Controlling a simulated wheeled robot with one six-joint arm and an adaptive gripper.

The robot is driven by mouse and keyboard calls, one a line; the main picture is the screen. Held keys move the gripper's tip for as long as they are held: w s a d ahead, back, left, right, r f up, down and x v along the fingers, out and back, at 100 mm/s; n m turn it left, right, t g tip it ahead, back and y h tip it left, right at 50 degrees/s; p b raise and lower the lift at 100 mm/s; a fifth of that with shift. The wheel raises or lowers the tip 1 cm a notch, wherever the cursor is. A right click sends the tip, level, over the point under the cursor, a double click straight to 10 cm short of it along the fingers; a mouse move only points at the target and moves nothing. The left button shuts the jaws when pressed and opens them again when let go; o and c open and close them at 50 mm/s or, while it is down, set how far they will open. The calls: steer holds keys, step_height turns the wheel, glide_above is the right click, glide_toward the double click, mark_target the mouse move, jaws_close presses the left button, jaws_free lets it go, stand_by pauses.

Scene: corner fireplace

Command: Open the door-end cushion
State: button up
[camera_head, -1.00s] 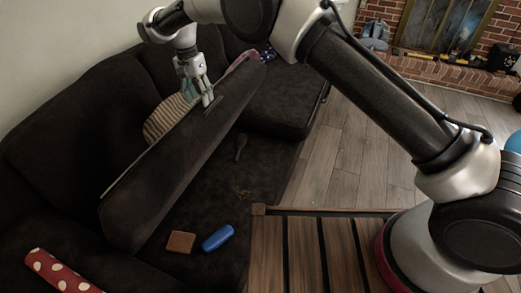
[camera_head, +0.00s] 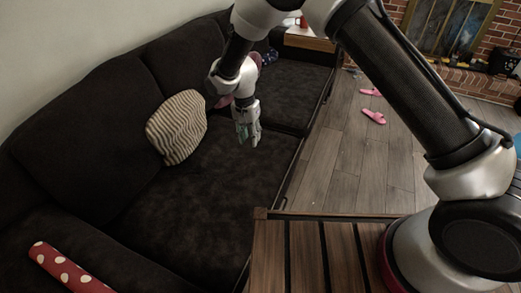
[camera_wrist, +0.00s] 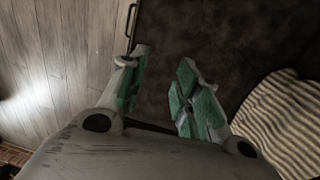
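The near seat cushion (camera_head: 205,205) of the dark sofa lies flat, its top bare at the front. I cannot tell from its look alone whether it is the door-end one. The far seat cushion (camera_head: 285,95) lies flat beyond it. My gripper (camera_head: 248,140) hangs over the seat near where the two cushions meet, pointing down. In the wrist view, its green-padded fingers (camera_wrist: 157,97) are apart with nothing between them. Dark upholstery (camera_wrist: 210,40) lies beyond the fingertips. A dark loop (camera_wrist: 131,20) shows at its edge by the floor. Whatever lies under the cushions is hidden.
A striped pillow (camera_head: 177,127) leans on the backrest beside my gripper. A red dotted roll (camera_head: 62,268) lies on the near armrest. A slatted wooden table (camera_head: 300,255) stands front right. Pink slippers (camera_head: 374,117) lie on the otherwise open wooden floor.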

steer(key=s+d+f, duration=0.1)
steer(key=d+f, duration=0.3)
steer(key=shift+s+f, duration=0.25)
steer(key=shift+f, duration=0.15)
